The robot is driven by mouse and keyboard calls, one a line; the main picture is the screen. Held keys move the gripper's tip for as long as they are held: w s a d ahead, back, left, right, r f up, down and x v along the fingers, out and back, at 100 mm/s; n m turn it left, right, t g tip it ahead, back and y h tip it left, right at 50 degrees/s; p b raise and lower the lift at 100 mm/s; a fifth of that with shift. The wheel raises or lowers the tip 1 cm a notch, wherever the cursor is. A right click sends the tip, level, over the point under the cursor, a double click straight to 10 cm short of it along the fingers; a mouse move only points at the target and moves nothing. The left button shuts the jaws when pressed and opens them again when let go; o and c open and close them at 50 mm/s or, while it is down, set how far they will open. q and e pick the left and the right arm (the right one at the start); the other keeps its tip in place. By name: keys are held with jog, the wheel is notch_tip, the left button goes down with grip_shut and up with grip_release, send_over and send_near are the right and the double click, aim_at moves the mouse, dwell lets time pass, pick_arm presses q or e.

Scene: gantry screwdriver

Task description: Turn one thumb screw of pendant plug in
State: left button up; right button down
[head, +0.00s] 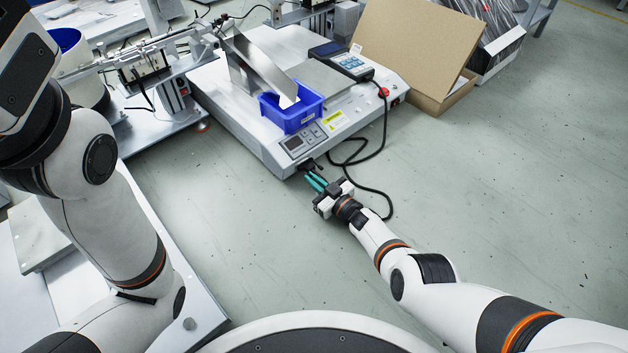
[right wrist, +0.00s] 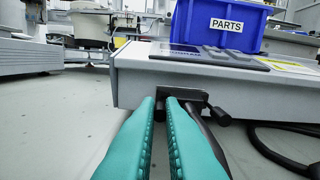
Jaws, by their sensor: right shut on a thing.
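The pendant plug (right wrist: 188,95) is a dark connector on the front face of the white machine, and it also shows in the head view (head: 308,166). One black thumb screw (right wrist: 219,116) sticks out at its right side in the right wrist view. My right gripper (head: 313,181) has teal fingers reaching to the plug; in the right wrist view its fingertips (right wrist: 166,98) are close together at the plug's left side. They are shut on what seems to be the left thumb screw, which they mostly hide. My left gripper is out of view.
The white machine (head: 262,150) carries a blue parts bin (head: 291,115), a pendant (head: 341,60) and a control panel. A black cable (head: 385,130) loops on the floor right of the plug. An open cardboard box (head: 408,45) stands behind. The floor in front is clear.

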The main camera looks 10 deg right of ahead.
jog(key=m, duration=0.4)
jog(key=shift+m, duration=0.4)
dwell(0.4)
jog(key=c, duration=1.5)
grip_release()
jog(key=shift+s+d+p, duration=0.15)
jog(key=shift+s+p, duration=0.05)
jog(key=shift+p, duration=0.1)
jog(key=p+v, duration=0.7)
jog(key=v, duration=0.4)
jog(key=shift+s+d, duration=0.15)
jog(key=shift+s, duration=0.1)
